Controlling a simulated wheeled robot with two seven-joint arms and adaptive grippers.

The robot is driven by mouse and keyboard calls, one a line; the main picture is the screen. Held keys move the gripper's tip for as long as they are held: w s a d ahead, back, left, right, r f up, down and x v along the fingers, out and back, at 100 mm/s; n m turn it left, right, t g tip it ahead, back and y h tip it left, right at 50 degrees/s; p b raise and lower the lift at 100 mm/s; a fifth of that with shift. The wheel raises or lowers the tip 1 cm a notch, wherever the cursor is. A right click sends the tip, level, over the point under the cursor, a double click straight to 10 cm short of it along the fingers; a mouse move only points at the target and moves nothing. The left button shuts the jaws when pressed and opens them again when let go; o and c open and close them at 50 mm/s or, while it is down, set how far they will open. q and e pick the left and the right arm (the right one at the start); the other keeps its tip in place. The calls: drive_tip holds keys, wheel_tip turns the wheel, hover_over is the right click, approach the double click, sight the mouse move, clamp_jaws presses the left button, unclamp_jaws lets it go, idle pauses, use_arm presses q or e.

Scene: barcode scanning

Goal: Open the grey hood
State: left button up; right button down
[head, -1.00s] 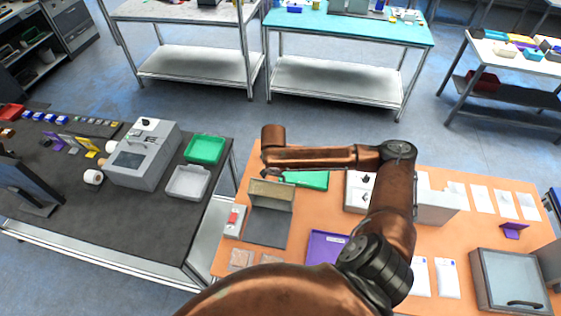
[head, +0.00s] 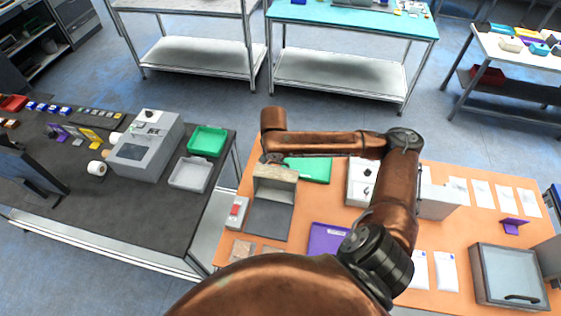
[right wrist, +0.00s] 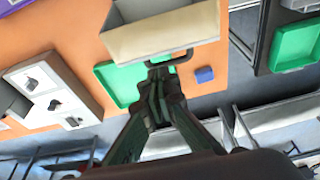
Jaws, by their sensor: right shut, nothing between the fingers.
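The grey hood (head: 275,182) stands raised and tilted above a dark grey base plate (head: 268,220) on the orange table, with its pale face showing. In the right wrist view the hood (right wrist: 165,35) is at the top, with a dark loop handle (right wrist: 183,58) on its near edge. My right gripper (right wrist: 158,74) is shut and its fingertips are at the handle; I cannot tell whether they touch it or sit inside the loop. In the head view my right gripper (head: 271,158) is at the hood's far edge, partly hidden. My left gripper is not in view.
A red-buttoned box (head: 236,212) stands left of the base plate. A green tray (head: 310,169) lies behind the hood, a white device (head: 361,183) right of it. A purple tray (head: 327,239) and a glass-lidded box (head: 508,272) are also on the table. A small blue block (right wrist: 204,75) lies near the handle.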

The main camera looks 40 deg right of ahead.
drive_tip(key=shift+v, duration=2.65)
